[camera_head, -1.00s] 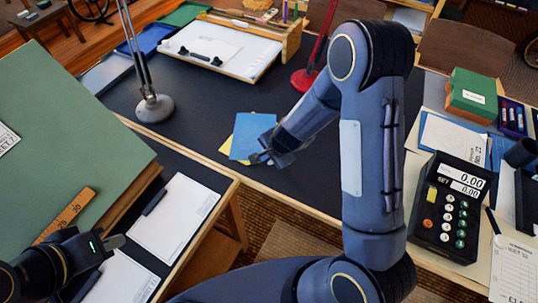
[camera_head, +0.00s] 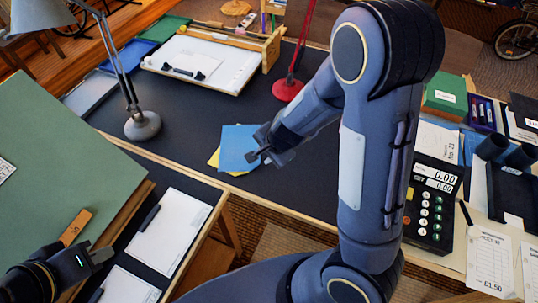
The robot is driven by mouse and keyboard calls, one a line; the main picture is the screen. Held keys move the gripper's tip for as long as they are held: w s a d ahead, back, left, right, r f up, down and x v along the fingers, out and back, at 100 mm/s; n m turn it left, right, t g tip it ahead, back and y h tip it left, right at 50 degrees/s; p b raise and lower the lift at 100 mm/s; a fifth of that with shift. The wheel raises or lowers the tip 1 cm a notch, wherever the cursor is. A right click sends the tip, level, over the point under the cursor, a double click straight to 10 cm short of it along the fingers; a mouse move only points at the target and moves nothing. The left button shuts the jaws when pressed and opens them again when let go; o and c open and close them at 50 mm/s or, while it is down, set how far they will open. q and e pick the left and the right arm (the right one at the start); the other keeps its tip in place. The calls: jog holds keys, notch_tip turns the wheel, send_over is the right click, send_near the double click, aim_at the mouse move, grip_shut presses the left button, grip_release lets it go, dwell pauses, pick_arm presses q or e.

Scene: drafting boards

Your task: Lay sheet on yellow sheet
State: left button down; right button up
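A blue sheet (camera_head: 236,146) lies over a yellow sheet (camera_head: 214,158) near the front edge of the dark drafting table. The yellow shows only along the blue sheet's left and lower edges; the rest is hidden. My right gripper (camera_head: 258,156) is at the blue sheet's right edge, fingers pointing left. The fingers are small and dark, so I cannot tell whether they grip the sheet. My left gripper (camera_head: 103,256) is at lower left, beside the green board and away from the sheets; its finger opening is not clear.
A grey lamp base (camera_head: 142,126) stands left of the sheets and a red lamp base (camera_head: 288,90) behind them. A white drawing board (camera_head: 205,62) lies at the back. A calculator (camera_head: 432,205) is at right. Dark tabletop between the lamps is clear.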

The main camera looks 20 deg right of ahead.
jog(key=s+r+n+t+y, duration=0.1)
jog(key=s+r+n+y, duration=0.15)
jog(key=s+r, duration=0.35)
jog(key=s+r+n+y, duration=0.2)
jog(key=s+r+n, duration=0.2)
jog(key=r, duration=0.5)
jog(key=s+d+r+n+h, duration=0.2)
jog(key=s+n, duration=0.3)
jog(key=s, duration=0.5)
jog(key=shift+s+d+r, duration=0.2)
jog(key=shift+s+d, duration=0.2)
jog(key=shift+n+h, duration=0.25)
